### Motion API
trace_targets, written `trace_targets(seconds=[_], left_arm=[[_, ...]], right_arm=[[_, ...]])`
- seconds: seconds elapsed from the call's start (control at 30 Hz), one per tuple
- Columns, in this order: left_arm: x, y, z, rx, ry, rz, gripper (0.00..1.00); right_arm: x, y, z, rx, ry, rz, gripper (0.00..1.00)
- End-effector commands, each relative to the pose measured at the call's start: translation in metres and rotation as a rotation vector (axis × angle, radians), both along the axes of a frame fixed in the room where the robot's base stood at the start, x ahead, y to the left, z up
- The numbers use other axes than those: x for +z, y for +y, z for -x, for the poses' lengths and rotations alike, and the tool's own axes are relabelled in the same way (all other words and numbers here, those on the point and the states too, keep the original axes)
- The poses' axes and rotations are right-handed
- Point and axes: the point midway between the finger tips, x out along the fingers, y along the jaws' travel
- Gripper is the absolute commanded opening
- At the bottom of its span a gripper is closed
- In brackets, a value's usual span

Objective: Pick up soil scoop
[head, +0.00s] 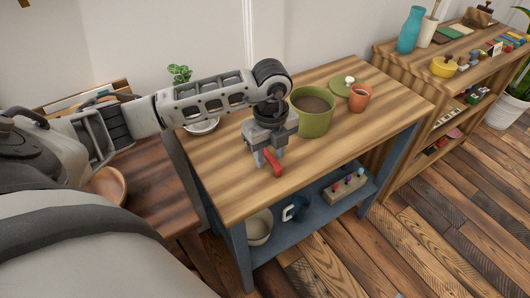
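A red piece (273,163), which looks like the handle of the soil scoop, shows at the front of the wooden bench top (330,150). The rest of the scoop is hidden or cannot be made out. My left gripper (265,156) points down over the bench with its fingers at the red piece. I cannot tell whether the fingers are closed on it or only beside it, nor whether it is off the wood. My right gripper is not in view.
A green pot (315,122) of soil stands close behind the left gripper. A terracotta cup (360,98) and a green lid-like dish (342,86) are to its right. A white saucer (203,126) is to the left. The bench's front right is clear.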

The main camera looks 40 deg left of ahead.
Motion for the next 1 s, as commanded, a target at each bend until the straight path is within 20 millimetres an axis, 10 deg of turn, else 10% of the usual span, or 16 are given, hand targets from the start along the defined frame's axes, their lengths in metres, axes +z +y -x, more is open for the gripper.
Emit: trace_targets(seconds=[1.0], left_arm=[[-0.0053,0.0,0.0001,0.0,0.001,0.0,0.32]], right_arm=[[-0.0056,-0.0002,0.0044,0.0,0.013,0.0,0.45]])
